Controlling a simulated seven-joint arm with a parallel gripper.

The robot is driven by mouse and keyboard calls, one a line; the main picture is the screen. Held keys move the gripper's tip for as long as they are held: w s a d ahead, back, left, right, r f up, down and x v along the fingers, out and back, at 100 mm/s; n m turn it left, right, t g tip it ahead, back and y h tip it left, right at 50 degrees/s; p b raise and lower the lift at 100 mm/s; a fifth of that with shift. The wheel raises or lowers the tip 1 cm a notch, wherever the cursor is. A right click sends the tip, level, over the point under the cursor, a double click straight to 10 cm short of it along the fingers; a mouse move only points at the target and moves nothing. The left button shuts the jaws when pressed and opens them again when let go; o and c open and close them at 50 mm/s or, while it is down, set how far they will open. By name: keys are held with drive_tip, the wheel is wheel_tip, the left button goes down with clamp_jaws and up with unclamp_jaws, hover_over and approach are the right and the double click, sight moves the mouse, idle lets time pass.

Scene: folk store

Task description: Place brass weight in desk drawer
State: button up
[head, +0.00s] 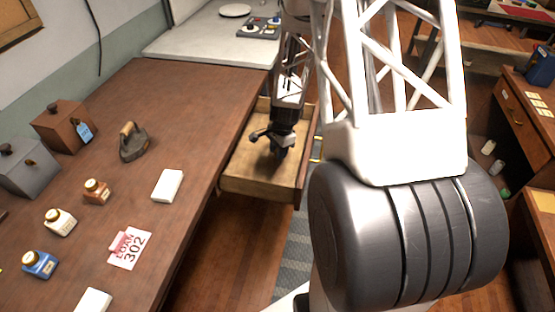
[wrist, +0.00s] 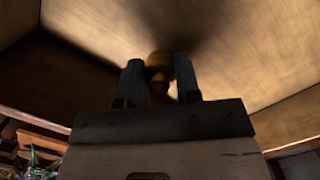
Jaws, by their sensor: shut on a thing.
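The desk drawer (head: 240,184) is pulled open from the desk, with its bare wooden floor showing in the head view. My gripper (head: 278,150) is down inside the drawer, over its floor. The drawer floor (wrist: 225,55) fills much of the wrist view. The weight is dark and partly hidden by the fingers, and I cannot tell whether it touches the floor. In the head view the weight is hidden by my gripper.
The desk top (head: 190,110) left of the drawer holds a flat iron (head: 132,145), several ink bottles, two boxes, white blocks (head: 167,186) and a numbered card (head: 130,248). The drawer walls stand close around my gripper. A grey counter (head: 205,45) is behind.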

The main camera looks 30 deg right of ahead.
sight(278, 165)
drive_tip(key=shift+f, duration=0.7)
drive_tip(key=shift+f, duration=1.85)
drive_tip(key=shift+f, duration=0.1)
drive_tip(key=o, duration=1)
drive_tip(key=shift+o, duration=0.2)
wheel_tip(278, 165, up, 12)
drive_tip(key=d, duration=0.1)
drive_tip(key=shift+d, duration=0.3)
